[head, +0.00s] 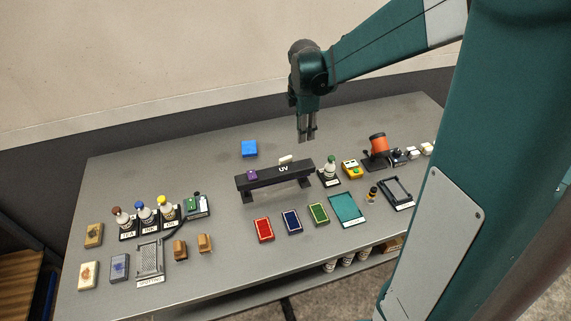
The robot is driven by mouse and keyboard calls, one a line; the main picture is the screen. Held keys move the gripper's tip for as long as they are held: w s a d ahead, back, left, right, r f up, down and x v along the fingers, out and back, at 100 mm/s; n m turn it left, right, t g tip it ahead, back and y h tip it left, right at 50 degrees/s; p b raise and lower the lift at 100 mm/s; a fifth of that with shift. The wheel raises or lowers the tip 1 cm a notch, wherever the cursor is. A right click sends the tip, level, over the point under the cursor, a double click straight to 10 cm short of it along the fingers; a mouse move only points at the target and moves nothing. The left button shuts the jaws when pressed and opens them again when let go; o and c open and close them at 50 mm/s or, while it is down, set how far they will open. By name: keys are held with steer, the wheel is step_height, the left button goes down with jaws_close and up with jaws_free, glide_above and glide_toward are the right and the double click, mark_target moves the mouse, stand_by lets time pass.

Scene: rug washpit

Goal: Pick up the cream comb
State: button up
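A small cream-white piece (286,159) shows at the top edge of the black UV bar (262,177), near the middle of the table. It may be the cream comb, but it is too small to make out any teeth. I cannot tell whether it lies on the bar or behind it. My gripper (307,139) points down above the table, to the right of and higher in the picture than the cream piece, and apart from it. Its two fingers show close together, and nothing is seen between them. Their opening is too small to judge.
A purple block (252,174) is at the bar's left. A blue block (249,149) lies behind it. Red (264,229), navy (292,221) and green (318,213) pads lie in front. A white bottle (330,168) and an orange-topped device (377,146) stand right. The back left is clear.

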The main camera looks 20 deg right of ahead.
steer(key=r+n+h, duration=0.1)
steer(key=r+h, duration=0.1)
glide_above(284, 158)
steer(key=s, duration=0.2)
steer(key=shift+w+a+r+n+h, duration=0.5)
steer(key=shift+w+a+r+h, duration=0.3)
steer(key=shift+a, duration=0.55)
steer(key=shift+g, duration=0.4)
step_height(284, 158, down, 15)
steer(key=shift+r, duration=0.2)
steer(key=shift+d, duration=0.1)
steer(key=shift+x, duration=1.25)
steer(key=shift+f, duration=0.1)
steer(key=shift+x, duration=2.5)
steer(key=shift+d, duration=0.15)
